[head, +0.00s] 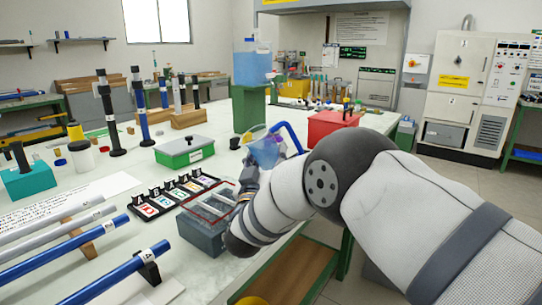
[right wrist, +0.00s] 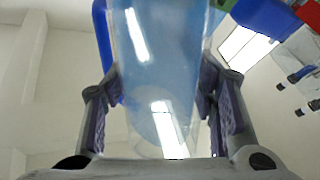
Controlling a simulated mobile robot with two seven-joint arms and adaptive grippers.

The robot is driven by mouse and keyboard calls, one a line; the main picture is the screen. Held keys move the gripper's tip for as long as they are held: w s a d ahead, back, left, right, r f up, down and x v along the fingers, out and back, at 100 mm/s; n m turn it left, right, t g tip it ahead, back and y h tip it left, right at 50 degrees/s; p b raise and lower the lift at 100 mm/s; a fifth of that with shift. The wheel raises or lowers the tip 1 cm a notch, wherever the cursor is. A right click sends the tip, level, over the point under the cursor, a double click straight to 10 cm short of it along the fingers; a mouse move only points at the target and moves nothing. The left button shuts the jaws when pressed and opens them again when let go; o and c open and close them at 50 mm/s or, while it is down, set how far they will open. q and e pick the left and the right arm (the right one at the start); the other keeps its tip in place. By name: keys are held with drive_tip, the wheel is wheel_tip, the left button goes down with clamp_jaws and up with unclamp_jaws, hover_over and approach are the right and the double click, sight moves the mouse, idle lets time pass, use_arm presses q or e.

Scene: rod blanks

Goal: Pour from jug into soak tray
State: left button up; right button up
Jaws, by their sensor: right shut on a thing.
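The jug (head: 265,150) is translucent pale blue with a darker blue handle. It is in my right gripper (head: 258,170), just beyond the far right end of the soak tray, and looks slightly tilted. In the right wrist view the jug (right wrist: 155,75) fills the space between the two fingers, which press on its sides. No stream of liquid shows. My left gripper is not in view.
A strip of lettered cards (head: 172,194) lies left of the tray. A green box (head: 184,152) and a red box (head: 332,122) stand farther back. A blue tank (head: 252,66) stands on a green pedestal. Blue and grey rods (head: 65,250) lie at the front left.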

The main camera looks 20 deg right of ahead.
drive_tip(key=shift+s+d+r+n+t, duration=0.1)
drive_tip(key=shift+n+t, duration=0.3)
drive_tip(key=shift+y, duration=0.3)
drive_tip(key=shift+n, duration=0.4)
drive_tip(key=shift+d+t, duration=0.1)
drive_tip(key=shift+t, duration=0.2)
idle(0.3)
drive_tip(key=shift+n, duration=0.3)
